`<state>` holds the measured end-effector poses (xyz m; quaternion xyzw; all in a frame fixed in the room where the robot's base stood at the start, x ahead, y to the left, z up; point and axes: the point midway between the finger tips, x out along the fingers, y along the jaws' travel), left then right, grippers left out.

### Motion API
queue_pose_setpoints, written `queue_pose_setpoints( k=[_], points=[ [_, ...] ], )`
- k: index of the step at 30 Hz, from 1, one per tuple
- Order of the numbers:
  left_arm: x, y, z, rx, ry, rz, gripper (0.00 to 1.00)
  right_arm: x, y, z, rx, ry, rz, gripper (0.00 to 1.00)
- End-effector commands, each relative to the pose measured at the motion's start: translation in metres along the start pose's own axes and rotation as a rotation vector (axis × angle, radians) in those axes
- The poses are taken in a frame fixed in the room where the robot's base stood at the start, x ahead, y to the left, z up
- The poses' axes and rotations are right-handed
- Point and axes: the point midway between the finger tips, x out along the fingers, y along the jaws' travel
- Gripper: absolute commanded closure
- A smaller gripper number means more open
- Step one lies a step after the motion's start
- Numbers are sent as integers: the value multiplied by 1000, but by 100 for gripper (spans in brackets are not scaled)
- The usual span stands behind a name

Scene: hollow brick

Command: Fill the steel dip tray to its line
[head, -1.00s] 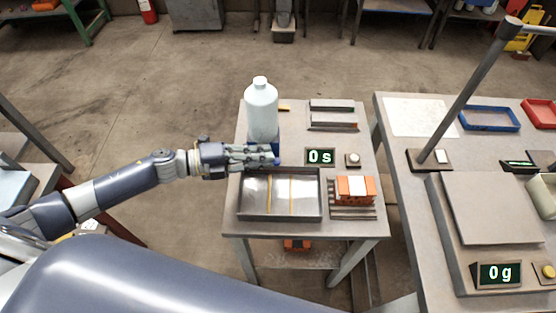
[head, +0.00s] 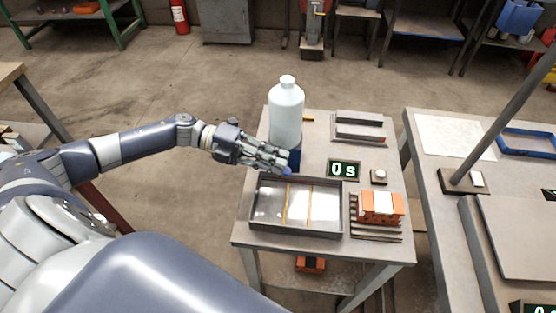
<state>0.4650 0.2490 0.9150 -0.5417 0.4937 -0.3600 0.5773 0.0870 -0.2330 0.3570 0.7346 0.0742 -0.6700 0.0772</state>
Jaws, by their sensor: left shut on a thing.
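A white plastic bottle (head: 286,112) with a white cap and a dark blue lower part stands upright at the back left of the small table, just behind the tray. My left gripper (head: 285,166) is shut on the blue lower part of the bottle; its fingers hide some of it. Whether the bottle's base touches the table cannot be seen. The steel dip tray (head: 295,231) lies in front of the bottle. Yellow lines show across its shiny floor; no liquid level can be made out. My right gripper is out of view.
A timer (head: 344,169) reading 0 s and a button (head: 379,176) sit right of the bottle. An orange brick (head: 380,207) rests on a slatted rack right of the tray. Metal bars lie at the back (head: 358,126). A bench (head: 440,208) with a post stands at right.

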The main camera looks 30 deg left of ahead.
Motion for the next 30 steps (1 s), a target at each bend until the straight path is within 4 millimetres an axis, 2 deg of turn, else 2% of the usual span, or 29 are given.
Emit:
queue_pose_setpoints(
  k=[6,7,8,20,23,30],
  points=[
    [0,1,0,2,0,2,100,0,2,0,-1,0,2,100],
    [0,1,0,2,0,2,84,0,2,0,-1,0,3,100],
    [1,1,0,2,0,2,82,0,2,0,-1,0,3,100],
    [-5,1,0,-1,-2,2,82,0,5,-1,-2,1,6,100],
    [-18,2,0,-2,-3,3,82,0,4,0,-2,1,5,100],
    [-69,2,1,-3,-5,6,82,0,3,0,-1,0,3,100]
  ],
)
